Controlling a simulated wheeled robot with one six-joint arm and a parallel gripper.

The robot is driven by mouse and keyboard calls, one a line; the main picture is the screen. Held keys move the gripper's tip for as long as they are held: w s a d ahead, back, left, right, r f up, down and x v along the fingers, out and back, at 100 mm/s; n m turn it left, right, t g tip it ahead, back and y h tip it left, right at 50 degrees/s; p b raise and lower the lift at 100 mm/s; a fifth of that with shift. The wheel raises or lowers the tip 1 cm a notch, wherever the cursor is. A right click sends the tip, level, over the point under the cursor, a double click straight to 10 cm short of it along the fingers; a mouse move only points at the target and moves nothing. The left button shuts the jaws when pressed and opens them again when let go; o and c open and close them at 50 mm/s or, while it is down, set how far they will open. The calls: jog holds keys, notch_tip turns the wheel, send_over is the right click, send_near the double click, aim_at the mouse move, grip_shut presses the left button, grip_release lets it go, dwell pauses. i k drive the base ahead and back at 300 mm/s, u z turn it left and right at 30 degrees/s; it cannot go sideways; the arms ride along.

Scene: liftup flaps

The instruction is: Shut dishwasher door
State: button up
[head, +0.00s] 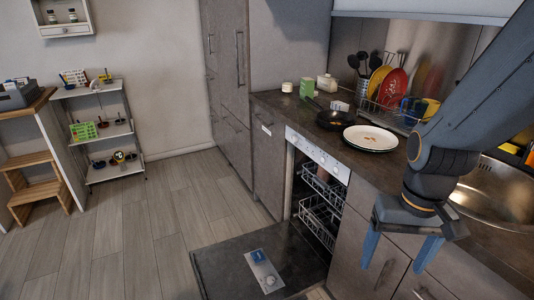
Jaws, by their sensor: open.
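The dishwasher door (225,265) is folded down, lying almost flat and low above the floor, with a small blue and white detergent tray (264,270) on its inner face. The dishwasher (318,160) is open under the counter, and its wire racks (320,215) show inside. My gripper (396,258) is at the right, pointing down with its two blue fingers spread apart. It holds nothing and appears to the right of the open door, in front of the cabinet fronts. The near edge of the door is cut off by the picture's bottom.
The counter (275,105) carries a black pan (337,119), a white plate (370,138) and a dish rack with colored plates (393,87). A sink (500,190) is at right. The wooden floor (130,235) left of the door is clear. Shelves (105,145) and a step stool (35,185) stand far left.

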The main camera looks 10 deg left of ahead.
aim_at(226, 269)
jog(key=u, duration=0.45)
jog(key=k, duration=0.5)
jog(key=u, duration=0.85)
jog(key=i, duration=1)
jog(key=z, duration=0.65)
